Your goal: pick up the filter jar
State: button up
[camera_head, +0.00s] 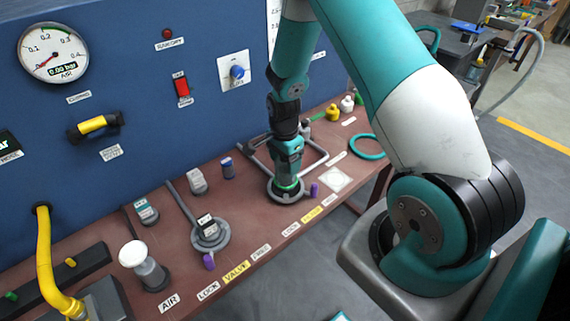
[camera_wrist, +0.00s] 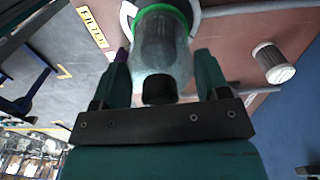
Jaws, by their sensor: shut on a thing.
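The filter jar (camera_wrist: 158,52) is a clear, cloudy bowl with a green collar and a dark knob at its near end. It fills the middle of the wrist view. My gripper (camera_wrist: 162,62) has a finger on each side of the jar and is shut on it. In the head view my gripper (camera_head: 288,153) points down at a round grey base on the bench. A green ring shows just below the fingers there, and the jar is mostly hidden by the gripper. The jar still appears at its base, with no clear gap visible.
A yellow FILTER label (camera_head: 312,214) and a purple tab (camera_head: 314,190) lie in front. A pleated cylinder (camera_wrist: 273,62) stands beside the jar. Grey pipes run close by. A second round base (camera_head: 210,236), a white-topped knob (camera_head: 133,254) and a teal ring (camera_head: 367,147) share the bench.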

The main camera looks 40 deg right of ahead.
notch_tip(320, 180, up, 19)
jog(key=b, duration=0.3)
jog(key=shift+f, duration=0.1)
